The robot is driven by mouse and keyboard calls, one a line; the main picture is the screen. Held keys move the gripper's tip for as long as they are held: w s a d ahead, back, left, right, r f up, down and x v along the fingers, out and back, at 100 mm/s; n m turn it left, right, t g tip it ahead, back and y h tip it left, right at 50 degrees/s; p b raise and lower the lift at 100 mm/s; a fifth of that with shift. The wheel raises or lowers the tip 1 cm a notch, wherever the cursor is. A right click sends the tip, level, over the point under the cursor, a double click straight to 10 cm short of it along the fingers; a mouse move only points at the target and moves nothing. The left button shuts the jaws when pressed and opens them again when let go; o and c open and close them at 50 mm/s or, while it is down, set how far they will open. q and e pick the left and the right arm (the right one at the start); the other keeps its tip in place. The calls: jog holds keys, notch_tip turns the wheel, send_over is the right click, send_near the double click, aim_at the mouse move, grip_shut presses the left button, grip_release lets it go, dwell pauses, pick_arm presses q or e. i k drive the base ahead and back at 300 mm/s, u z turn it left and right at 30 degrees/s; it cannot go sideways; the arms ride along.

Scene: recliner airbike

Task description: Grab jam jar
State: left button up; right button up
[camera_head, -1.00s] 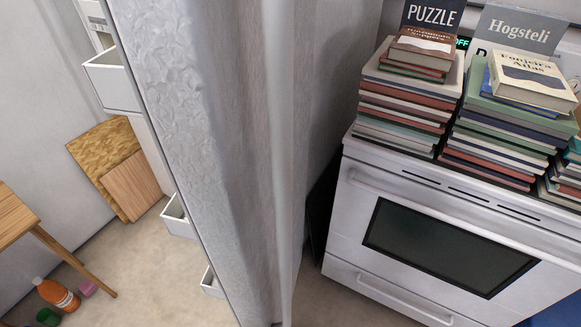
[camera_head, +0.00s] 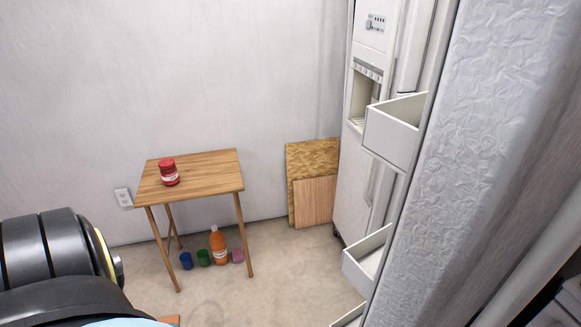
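A small red jar with a red lid and a pale label, which looks like the jam jar (camera_head: 169,172), stands upright on a small wooden table (camera_head: 212,172). It is near the table's left back part, well ahead of me. Parts of my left arm show at the lower left, apart from the table. Neither gripper's fingers are in view.
On the floor under the table stand an orange bottle (camera_head: 218,247), a blue cup (camera_head: 186,261), a green cup (camera_head: 204,257) and a pink item (camera_head: 238,256). Wooden boards (camera_head: 314,200) lean on the wall. A white fridge with open drawers (camera_head: 393,130) and a grey partition (camera_head: 490,130) block the right.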

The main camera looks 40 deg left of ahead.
aim_at(169, 176)
jog(key=k, duration=0.5)
jog(key=u, duration=4)
jog(key=k, duration=1.1)
jog(key=z, duration=1.5)
jog(key=i, duration=0.5)
jog(key=u, duration=0.55)
jog(key=k, duration=0.65)
jog(key=u, duration=0.6)
jog(key=i, duration=1.4)
jog(key=z, duration=0.1)
